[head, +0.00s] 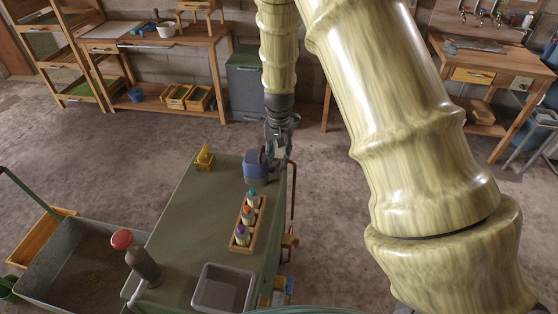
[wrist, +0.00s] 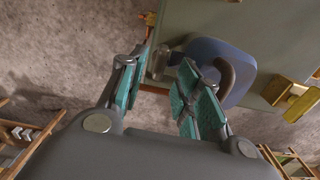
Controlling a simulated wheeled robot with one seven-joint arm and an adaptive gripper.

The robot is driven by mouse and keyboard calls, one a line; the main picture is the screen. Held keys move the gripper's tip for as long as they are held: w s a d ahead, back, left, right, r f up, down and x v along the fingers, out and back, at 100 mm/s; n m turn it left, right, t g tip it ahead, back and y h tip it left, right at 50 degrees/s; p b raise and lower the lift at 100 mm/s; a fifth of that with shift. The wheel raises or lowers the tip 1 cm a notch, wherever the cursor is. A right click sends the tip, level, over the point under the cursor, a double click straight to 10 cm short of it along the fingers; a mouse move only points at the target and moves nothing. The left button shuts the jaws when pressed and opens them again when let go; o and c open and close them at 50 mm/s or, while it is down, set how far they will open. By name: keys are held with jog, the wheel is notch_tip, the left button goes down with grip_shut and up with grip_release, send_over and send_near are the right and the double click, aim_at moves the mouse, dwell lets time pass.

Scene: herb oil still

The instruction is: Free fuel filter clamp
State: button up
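My gripper (head: 279,134) is at the far right corner of the green bench (head: 185,225), beside a blue container (head: 255,164). In the wrist view its two teal-padded fingers (wrist: 160,72) are apart. A small grey, cylinder-like part (wrist: 160,60) shows between and just beyond the fingertips, at the bench edge; it may belong to the fuel filter, but I cannot tell. Contact with it cannot be made out. The blue container with its brown handle (wrist: 226,75) is right beside the right finger. I cannot make out the clamp clearly in either view.
A yellow item on a wooden block (head: 205,158) is at the bench's far left. A wooden rack (head: 247,225) holds bottles with coloured caps. A grey bin (head: 222,290) and a red-capped bottle (head: 136,258) are nearer. A copper-coloured pipe (head: 293,195) runs along the right side.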

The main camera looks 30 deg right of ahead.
aim_at(279, 163)
jog(key=shift+r, duration=2.45)
jog(key=shift+c, duration=0.2)
